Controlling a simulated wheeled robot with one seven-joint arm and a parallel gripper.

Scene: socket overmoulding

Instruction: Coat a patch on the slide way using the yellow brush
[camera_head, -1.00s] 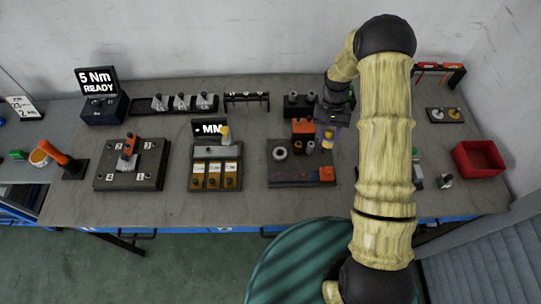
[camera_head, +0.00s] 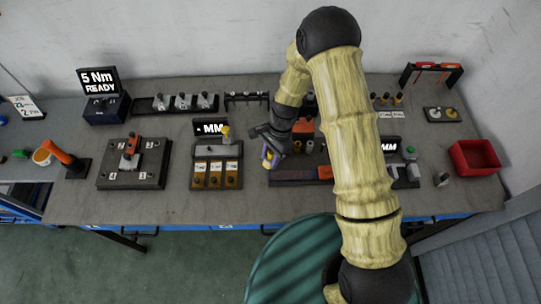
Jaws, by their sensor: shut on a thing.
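My gripper (camera_head: 269,150) is shut on the yellow brush (camera_head: 267,159), a small yellow piece with a purplish part below the jaws. It is held at the left edge of the dark fixture plate. The slide way (camera_head: 296,176) is the long dark reddish strip along the front of that plate, with an orange block (camera_head: 325,172) at its right end. The brush appears just above and behind the strip's left end. I cannot tell whether its tip touches anything. My arm hides part of the plate and its right side.
Cylindrical parts (camera_head: 309,146) stand on the plate behind the strip. A tray with brown bins and a display (camera_head: 216,165) stands close to the left. A numbered fixture (camera_head: 133,163) is farther left, a red bin (camera_head: 474,157) far right. The bench front is clear.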

